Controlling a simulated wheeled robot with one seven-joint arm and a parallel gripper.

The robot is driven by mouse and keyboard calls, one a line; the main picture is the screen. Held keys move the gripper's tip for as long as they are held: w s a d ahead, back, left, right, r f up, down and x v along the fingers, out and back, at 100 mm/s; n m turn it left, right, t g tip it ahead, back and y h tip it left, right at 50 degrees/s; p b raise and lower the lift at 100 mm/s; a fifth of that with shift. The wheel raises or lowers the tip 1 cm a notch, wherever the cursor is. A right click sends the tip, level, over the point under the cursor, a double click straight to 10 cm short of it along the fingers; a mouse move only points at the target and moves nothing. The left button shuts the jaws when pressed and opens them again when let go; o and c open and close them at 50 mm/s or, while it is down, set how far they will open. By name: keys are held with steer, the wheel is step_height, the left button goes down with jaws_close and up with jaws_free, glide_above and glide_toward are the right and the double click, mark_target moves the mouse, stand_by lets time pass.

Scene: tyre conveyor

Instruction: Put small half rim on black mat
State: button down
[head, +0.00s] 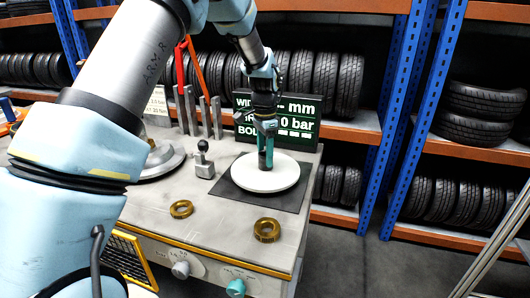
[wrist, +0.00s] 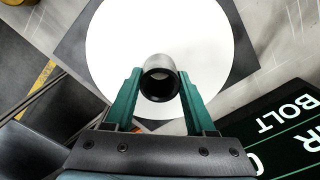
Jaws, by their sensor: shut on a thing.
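The small half rim (head: 276,181) is a flat white disc with a short grey tube at its middle. In the wrist view the disc (wrist: 120,38) fills the upper middle. My gripper (head: 265,160) points down over the disc's centre. Its green fingers (wrist: 161,82) are shut on the two sides of the grey tube. The black mat (head: 230,187) lies under the disc, with its corners showing around it; it also shows in the wrist view (wrist: 72,40). The disc is over the mat and looks level. I cannot tell whether it touches the mat.
Two brass rings (head: 181,209) (head: 267,230) lie on the bench front. A small black-knobbed block (head: 204,164) stands left of the mat. A grey round plate (head: 160,160) is at the left. Tyre racks (head: 470,150) line the back.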

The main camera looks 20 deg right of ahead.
stand_by(0.3)
steer(key=shift+c, duration=1.2)
jaws_free()
steer(key=shift+f, duration=0.1)
step_height(320, 180, up, 12)
steer(key=b, duration=0.3)
steer(key=w+a+f+n, duration=0.2)
steer(key=a+n, duration=0.2)
steer(key=a, duration=0.8)
steer(key=s+a+f+n, duration=0.2)
steer(key=s+a+n, duration=0.2)
steer(key=a, duration=0.4)
steer(key=s+a+f+n+t, duration=0.1)
steer(key=s+a+n, duration=0.3)
steer(key=a, duration=0.5)
steer(key=s+a+f+n, duration=0.3)
steer(key=s+a+n, duration=0.1)
steer(key=a, duration=0.4)
steer(key=shift+s+a+f+t, duration=0.15)
steer(key=shift+s+f+t, duration=0.15)
steer(key=shift+s, duration=0.55)
